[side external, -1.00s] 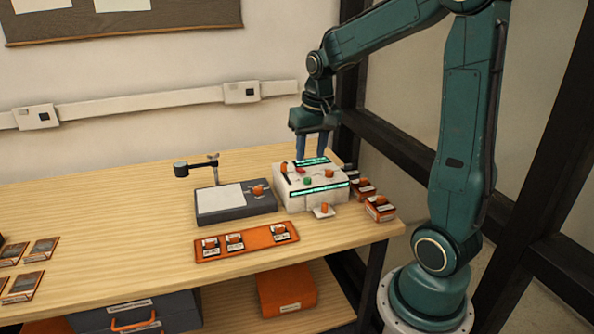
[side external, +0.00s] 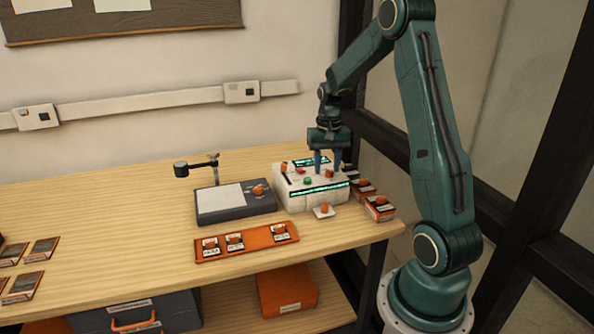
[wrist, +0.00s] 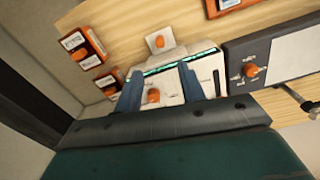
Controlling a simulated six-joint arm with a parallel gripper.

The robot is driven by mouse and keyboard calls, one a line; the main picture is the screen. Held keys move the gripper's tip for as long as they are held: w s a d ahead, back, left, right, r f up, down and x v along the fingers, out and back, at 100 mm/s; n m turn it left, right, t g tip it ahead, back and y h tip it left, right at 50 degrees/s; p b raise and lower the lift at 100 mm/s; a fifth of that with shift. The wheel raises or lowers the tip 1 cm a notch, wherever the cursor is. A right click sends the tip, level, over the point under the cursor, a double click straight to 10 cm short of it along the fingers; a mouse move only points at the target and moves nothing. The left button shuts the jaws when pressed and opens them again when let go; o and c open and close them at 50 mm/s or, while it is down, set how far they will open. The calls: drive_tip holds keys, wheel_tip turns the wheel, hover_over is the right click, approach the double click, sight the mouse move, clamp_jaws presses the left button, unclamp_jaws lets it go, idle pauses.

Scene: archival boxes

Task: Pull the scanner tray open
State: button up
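The scanner is a white box (side external: 296,200) with green lit strips, a red button, a green button and orange knobs. Its tray (side external: 331,214), a small white plate with an orange knob, sticks out low at the scanner's front. In the wrist view the tray (wrist: 151,43) lies beyond the lit strips. My gripper (side external: 328,170) points down over the right part of the scanner's top, behind the tray knob. Its two blue fingers are apart. In the wrist view an orange knob (wrist: 153,96) on the scanner's top shows between the fingers (wrist: 160,88), with nothing visibly gripped.
A dark grey device (side external: 235,211) with a white pad and a small post stands left of the scanner. An orange strip (side external: 264,238) with several labelled pieces lies in front. Orange labelled blocks (side external: 379,210) sit to the right, near the table edge. The table's left middle is clear.

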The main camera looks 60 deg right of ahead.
sight(325, 204)
wheel_tip(325, 204, down, 14)
drive_tip(key=shift+r, duration=0.2)
idle(0.5)
clamp_jaws()
